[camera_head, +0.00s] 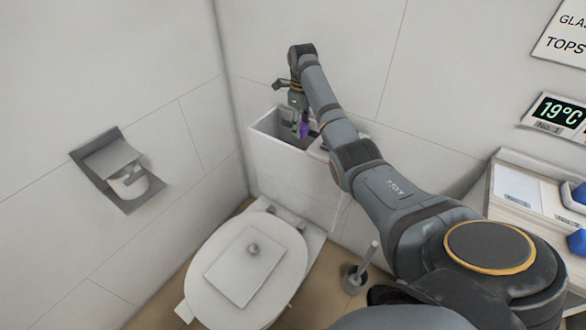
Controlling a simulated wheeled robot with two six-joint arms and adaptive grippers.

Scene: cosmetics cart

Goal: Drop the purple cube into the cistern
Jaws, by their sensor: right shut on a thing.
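The purple cube (304,130) shows as a small purple patch at the cistern opening, partly hidden by my right gripper. My right gripper (300,122) is shut on it and points down over the open cistern. The cistern (282,160) is a white tank against the back wall with its top open. Its inside is dark, and part of its right end is behind my right arm. I cannot tell how far the cube is below the rim. My left gripper is not in view.
A flat white slab with a round knob (245,265) lies on the closed toilet lid (215,270). A toilet brush (358,270) stands right of the toilet. A paper holder (118,170) is on the left wall. A counter with blue items (510,195) is at the right.

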